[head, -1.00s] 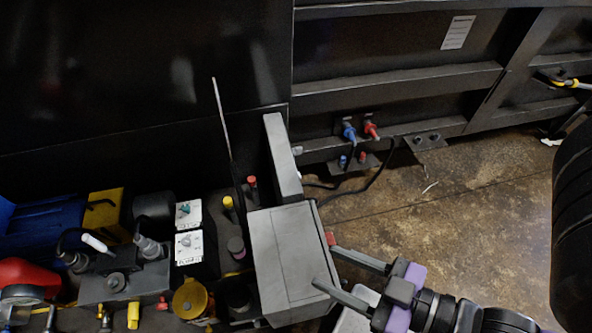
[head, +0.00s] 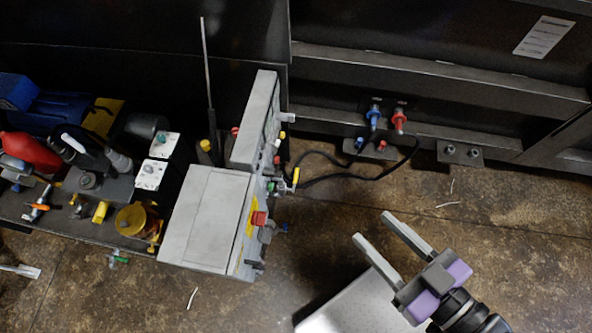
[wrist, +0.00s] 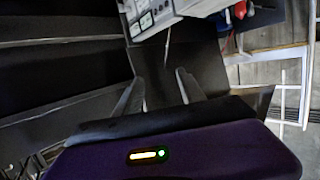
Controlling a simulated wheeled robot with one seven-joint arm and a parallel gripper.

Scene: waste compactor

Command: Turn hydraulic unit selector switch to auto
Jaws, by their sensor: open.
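The hydraulic unit's grey control box (head: 200,220) is at centre left in the head view. Its right face carries a red knob (head: 259,218) on a yellow plate, a green knob (head: 271,188) and a yellow knob (head: 295,177). I cannot tell which is the selector switch or read its position. My gripper (head: 374,227) is open and empty, to the right of the box and apart from it. In the wrist view my open fingers (wrist: 160,76) point towards a dark surface. A pale panel with small displays (wrist: 152,17) shows above them.
A grey upright box (head: 254,120) stands behind the control box. Black cables (head: 350,178) run to blue and red connectors (head: 385,120) on the dark frame. Pumps and fittings (head: 90,185) crowd the left. Brown floor (head: 320,235) is clear between box and gripper.

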